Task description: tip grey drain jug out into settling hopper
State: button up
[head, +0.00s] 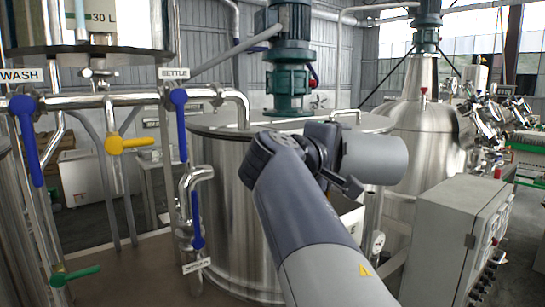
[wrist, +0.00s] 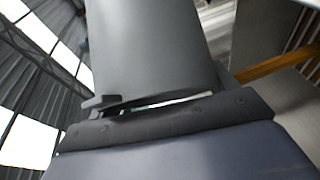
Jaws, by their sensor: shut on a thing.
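A plain grey cylinder, which I take for the grey drain jug (head: 375,158), lies on its side at the end of my arm in the head view. It fills the upper middle of the wrist view (wrist: 150,45). My gripper (head: 343,180) is dark and shut on it; in the wrist view a dark finger-like piece (wrist: 100,104) shows at its lower left edge. The jug's mouth and contents do not show. I cannot make out a settling hopper in either view; a label reading like "SETTLE" (head: 173,73) hangs on the pipework.
A steel tank (head: 222,170) with a green motor (head: 289,75) stands behind my arm. Pipes with blue (head: 179,120) and yellow (head: 137,143) valve handles are at left. A grey control cabinet (head: 445,235) stands close at right. A domed tank (head: 420,110) is beyond.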

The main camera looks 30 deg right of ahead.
jog(key=shift+w+a+n+t+h+b, duration=0.3)
jog(key=shift+n+h+b, duration=0.5)
jog(key=shift+b, duration=0.8)
jog(key=shift+w+a+n+t+h+b, duration=0.1)
jog(key=shift+a+n+t+h+b, duration=0.4)
jog(key=shift+b, duration=1.1)
jog(key=shift+w+a+r+n+t+h+b, duration=0.1)
jog(key=shift+a+r+n+t+h+b, duration=0.15)
jog(key=shift+n+b, duration=0.3)
jog(key=shift+w+a+r+n+t+h+b, duration=0.1)
jog(key=shift+r+n+h+b, duration=0.1)
jog(key=shift+n+h+b, duration=0.35)
dwell(0.5)
